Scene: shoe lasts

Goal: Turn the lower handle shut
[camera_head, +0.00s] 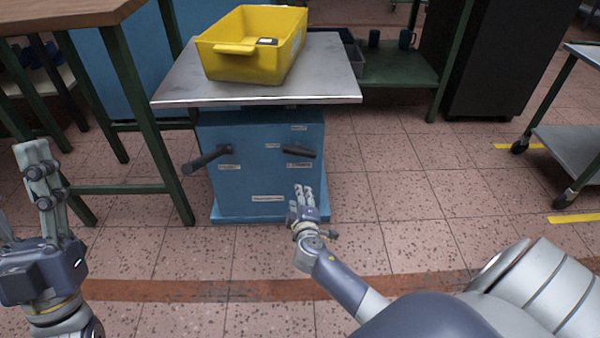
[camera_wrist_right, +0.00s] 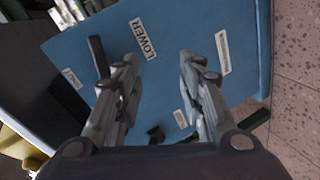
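The lower handle is a short black lever (camera_head: 292,151) on the front of the blue cabinet (camera_head: 255,183), close above a white label. In the right wrist view the black lever (camera_wrist_right: 98,57) lies beside the label "LOWER" (camera_wrist_right: 143,38). My right gripper (camera_head: 303,188) is below the lever in the head view, fingers toward the cabinet. In the right wrist view its fingers (camera_wrist_right: 157,58) are apart with nothing between them; the lever is just outside the left finger. My left gripper (camera_head: 36,148) is raised at the far left, away from the cabinet; its finger gap is unclear.
A second dark lever (camera_head: 206,158) sticks out on the cabinet's left. A metal plate (camera_head: 330,85) on top carries a yellow bin (camera_head: 253,55). A wooden-topped table with green legs (camera_head: 145,125) stands at left. The floor in front is free.

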